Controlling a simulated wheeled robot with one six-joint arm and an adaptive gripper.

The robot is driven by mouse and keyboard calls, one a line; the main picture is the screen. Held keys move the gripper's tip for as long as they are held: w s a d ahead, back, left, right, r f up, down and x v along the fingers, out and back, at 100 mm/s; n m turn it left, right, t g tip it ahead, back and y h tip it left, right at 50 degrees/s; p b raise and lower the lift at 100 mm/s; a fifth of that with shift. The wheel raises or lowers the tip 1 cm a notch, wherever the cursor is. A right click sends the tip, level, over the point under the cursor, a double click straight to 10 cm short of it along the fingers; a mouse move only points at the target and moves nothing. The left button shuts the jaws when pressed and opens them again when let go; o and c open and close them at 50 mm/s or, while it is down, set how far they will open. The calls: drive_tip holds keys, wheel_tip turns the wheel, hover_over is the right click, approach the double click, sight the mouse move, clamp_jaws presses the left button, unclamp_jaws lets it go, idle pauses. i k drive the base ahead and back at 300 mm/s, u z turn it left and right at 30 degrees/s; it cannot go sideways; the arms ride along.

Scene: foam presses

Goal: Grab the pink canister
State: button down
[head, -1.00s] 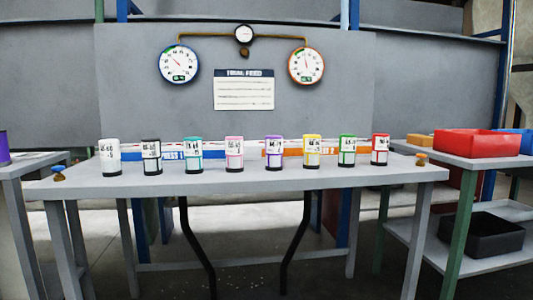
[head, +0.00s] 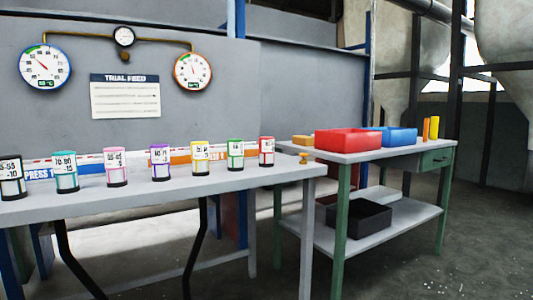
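The pink canister (head: 116,167) stands upright on the grey table (head: 262,179), left of centre in the head view. It has a pink top rim, a white label and a dark base. The teal canister (head: 66,172) stands to its left and the purple canister (head: 160,162) to its right, with gaps between them. My gripper is not in the head view.
Black (head: 12,178), yellow (head: 200,158), green (head: 235,155) and red (head: 266,152) canisters share the row. A side bench (head: 380,157) at the right holds a red bin (head: 348,141) and a blue bin (head: 398,136). Open floor (head: 410,250) lies at the right.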

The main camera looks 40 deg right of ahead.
sight(114, 158)
drive_tip(key=z, duration=1.1)
drive_tip(key=i, duration=0.9)
drive_tip(key=u, duration=2.45)
